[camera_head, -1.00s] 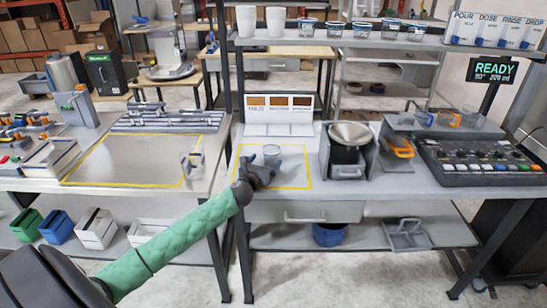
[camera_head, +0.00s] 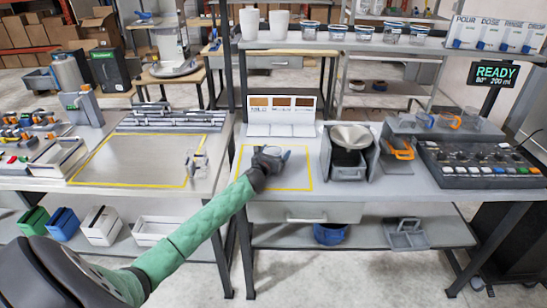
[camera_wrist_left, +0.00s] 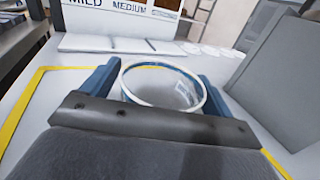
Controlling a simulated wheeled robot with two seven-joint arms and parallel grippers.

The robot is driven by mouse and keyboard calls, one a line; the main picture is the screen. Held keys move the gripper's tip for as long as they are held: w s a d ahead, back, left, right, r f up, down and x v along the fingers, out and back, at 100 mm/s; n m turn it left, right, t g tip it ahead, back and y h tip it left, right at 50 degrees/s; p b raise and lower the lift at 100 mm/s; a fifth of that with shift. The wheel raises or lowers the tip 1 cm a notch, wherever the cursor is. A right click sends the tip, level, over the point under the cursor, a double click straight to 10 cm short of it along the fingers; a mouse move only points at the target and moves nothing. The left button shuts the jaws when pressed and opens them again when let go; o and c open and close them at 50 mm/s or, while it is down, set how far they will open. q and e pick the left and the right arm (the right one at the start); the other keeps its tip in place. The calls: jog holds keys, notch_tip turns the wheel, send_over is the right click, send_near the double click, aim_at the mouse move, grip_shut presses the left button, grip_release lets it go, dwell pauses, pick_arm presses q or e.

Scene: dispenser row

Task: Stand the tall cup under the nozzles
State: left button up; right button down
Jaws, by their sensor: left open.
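A clear cup with a blue band at its rim (camera_wrist_left: 160,84) stands upright on the right-hand bench, inside the yellow-outlined area. My left gripper (camera_head: 272,157) is open there, its two blue fingers on either side of the cup in the left wrist view (camera_wrist_left: 155,90). I cannot tell whether the fingers touch it. In the head view the gripper hides most of this cup. Whether it is the tall cup is not certain. Another clear vessel (camera_head: 196,163) stands on the left bench. No nozzles can be made out clearly. My right gripper is not in view.
A hopper-like device (camera_head: 350,143) stands right of the yellow outline. Beyond it are an orange-handled item (camera_head: 401,152), a button panel (camera_head: 480,160) and a READY display (camera_head: 494,74). Cups line the upper shelf (camera_head: 350,42).

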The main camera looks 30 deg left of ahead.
pick_arm(q)
jog(key=shift+w, duration=0.15)
jog(key=c, duration=1.1)
jog(key=shift+r, duration=0.1)
